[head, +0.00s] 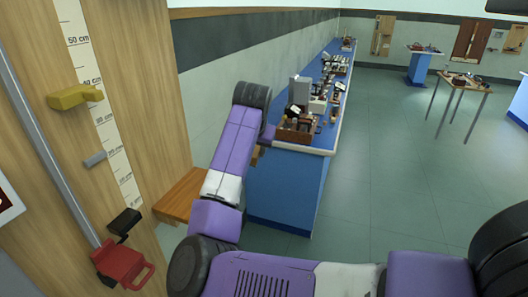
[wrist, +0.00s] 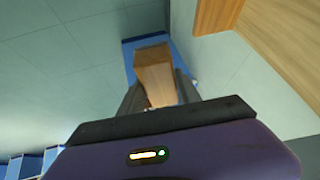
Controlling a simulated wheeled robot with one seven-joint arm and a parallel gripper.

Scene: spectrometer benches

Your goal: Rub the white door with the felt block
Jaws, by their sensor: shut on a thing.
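In the wrist view a brown wood-coloured block (wrist: 153,68) sits between the two dark fingers of my gripper (wrist: 158,86). The gripper is shut on it, and the block's far end sticks out past the fingertips. I take it for the felt block; no felt face can be made out. In the head view my arm reaches away and hides most of the gripper. I cannot pick out a white door for certain. A pale upright surface (wrist: 225,72) shows at the right of the wrist view, apart from the block in the picture.
A wooden panel (head: 150,80) with a height scale, a yellow slider (head: 75,97) and a red handle (head: 124,262) stands close at left. A wooden ledge (head: 181,196) juts out beside my arm. A blue bench (head: 285,190) holds instruments. Open floor (head: 400,170) lies at right.

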